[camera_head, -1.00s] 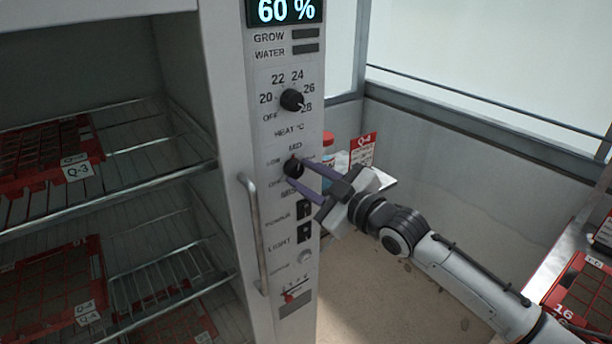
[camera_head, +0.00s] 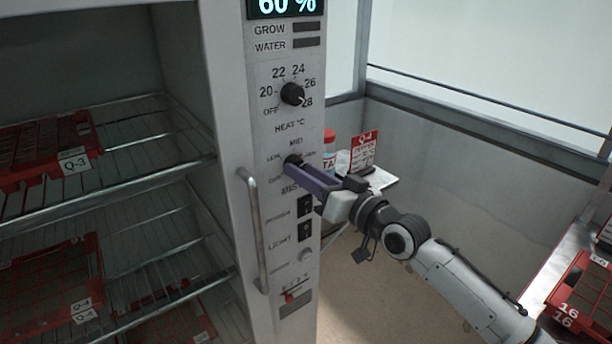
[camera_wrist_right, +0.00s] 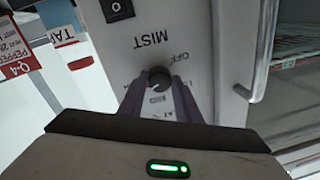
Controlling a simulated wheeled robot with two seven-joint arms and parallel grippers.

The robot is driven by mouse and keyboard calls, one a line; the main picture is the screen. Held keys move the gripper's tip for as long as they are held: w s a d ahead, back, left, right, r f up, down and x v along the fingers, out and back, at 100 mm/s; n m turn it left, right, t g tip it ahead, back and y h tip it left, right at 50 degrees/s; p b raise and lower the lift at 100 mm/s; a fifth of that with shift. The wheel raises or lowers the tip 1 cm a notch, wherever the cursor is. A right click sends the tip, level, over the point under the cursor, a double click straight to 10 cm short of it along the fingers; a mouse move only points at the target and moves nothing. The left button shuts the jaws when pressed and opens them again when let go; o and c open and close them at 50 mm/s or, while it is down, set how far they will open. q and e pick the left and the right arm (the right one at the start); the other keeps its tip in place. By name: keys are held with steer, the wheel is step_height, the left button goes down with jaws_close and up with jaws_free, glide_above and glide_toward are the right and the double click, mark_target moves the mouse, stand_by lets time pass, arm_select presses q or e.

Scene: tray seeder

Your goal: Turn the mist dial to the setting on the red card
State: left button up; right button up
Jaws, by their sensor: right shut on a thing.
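The mist dial (camera_head: 292,160) is a small black knob on the cabinet's control panel, above the word MIST. My right gripper (camera_head: 298,171) has its purple fingers at the dial and is shut on it. The right wrist view shows the dial (camera_wrist_right: 159,77) upside down between the fingertips, with OFF, LOW and MID printed around it. A pale mark shows on the knob, but its exact setting is hard to read; the fingers cover part of the scale. My left gripper is not in view.
The heat dial (camera_head: 292,94) sits above the mist dial, and black switches (camera_head: 305,207) sit below. A long door handle (camera_head: 255,230) stands out at the panel's left. A bottle with a red cap (camera_head: 329,145) is near the card. Shelves with red trays fill the left.

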steer(key=shift+a+m, duration=0.1)
steer(key=shift+m, duration=1.9)
steer(key=o, duration=1.1)
steer(key=shift+c, duration=0.2)
steer(key=v, duration=1)
steer(key=shift+s+b, duration=0.2)
steer(key=shift+b, duration=0.2)
steer(key=shift+f, duration=0.15)
